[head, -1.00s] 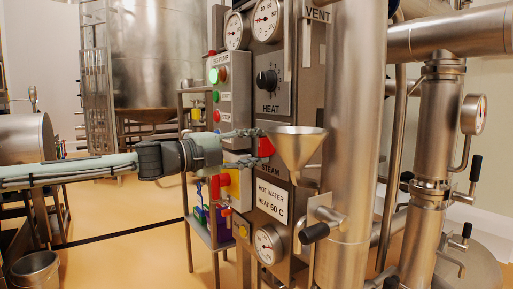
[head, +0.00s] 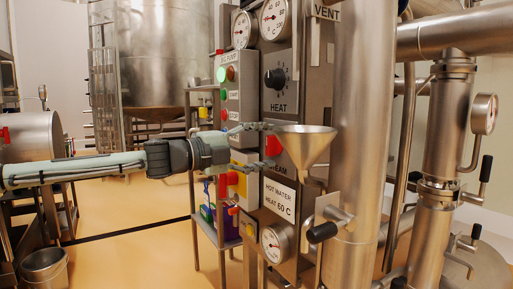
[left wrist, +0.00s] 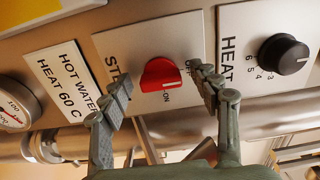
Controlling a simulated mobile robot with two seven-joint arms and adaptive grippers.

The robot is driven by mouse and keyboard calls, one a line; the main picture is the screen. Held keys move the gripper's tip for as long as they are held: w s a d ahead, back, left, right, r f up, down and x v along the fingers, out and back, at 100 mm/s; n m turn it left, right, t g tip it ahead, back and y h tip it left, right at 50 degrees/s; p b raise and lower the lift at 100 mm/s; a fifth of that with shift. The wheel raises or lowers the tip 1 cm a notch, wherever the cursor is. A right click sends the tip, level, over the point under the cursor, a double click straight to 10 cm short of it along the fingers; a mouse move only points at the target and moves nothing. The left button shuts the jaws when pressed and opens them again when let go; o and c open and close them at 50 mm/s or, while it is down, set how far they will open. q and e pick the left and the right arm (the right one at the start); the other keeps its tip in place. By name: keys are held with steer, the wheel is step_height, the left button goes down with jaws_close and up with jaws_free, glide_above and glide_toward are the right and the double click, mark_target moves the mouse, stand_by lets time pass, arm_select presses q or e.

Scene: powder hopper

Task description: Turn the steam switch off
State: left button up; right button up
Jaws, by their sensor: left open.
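The red steam switch (head: 272,146) is a knob on a metal plate on the upright panel, partly hidden by the funnel in the head view. In the left wrist view the switch (left wrist: 160,75) has a white mark pointing toward the word ON. Part of the STEAM label is covered by a finger. My left gripper (head: 260,147) reaches in from the left. It is open, with one finger on each side of the switch; the fingers (left wrist: 154,78) look apart from it, though depth is hard to judge. My right gripper is not in view.
The black HEAT knob (head: 275,79) is above the switch, and the hot water label (head: 273,198) below. A metal funnel (head: 303,146) stands close in front of the panel, beside a thick vertical pipe (head: 358,130). A button box (head: 234,90) is left of the panel.

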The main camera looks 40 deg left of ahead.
arm_select(q)
steer(key=shift+v, duration=1.1)
steer(key=v, duration=0.9)
steer(key=shift+s, duration=0.4)
steer(key=shift+a, duration=0.1)
